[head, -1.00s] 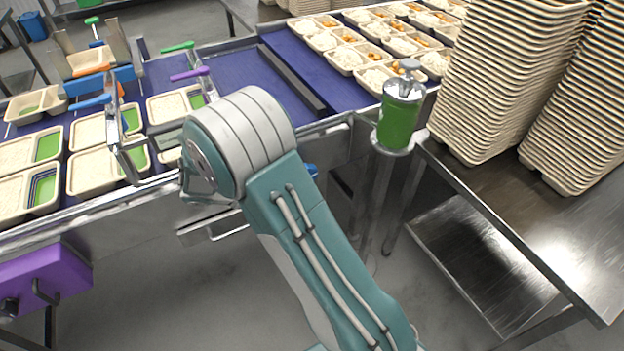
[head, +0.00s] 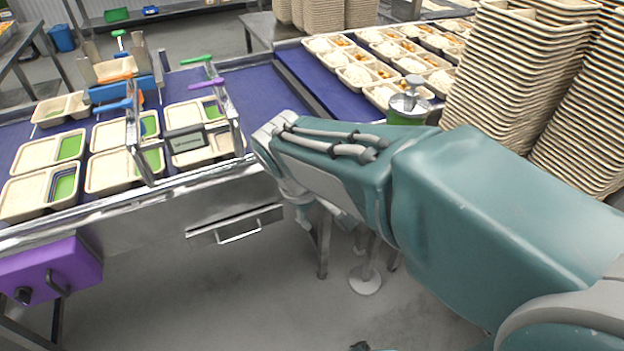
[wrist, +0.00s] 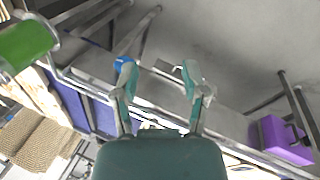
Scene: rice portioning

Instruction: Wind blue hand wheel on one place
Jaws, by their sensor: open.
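The blue hand wheel (wrist: 123,62) shows as a small blue round part in the wrist view, just beyond the tip of the left finger. It sits against the side of the conveyor frame. My gripper (wrist: 159,76) is open, with its two teal fingers spread apart and nothing between them. The wheel lies at the left finger, not between the fingers; I cannot tell whether they touch. In the head view my arm hides the wheel, and the gripper is mostly hidden below the forearm.
A green canister (head: 407,108) and tall tray stacks (head: 508,75) stand right. Floor in front is clear.

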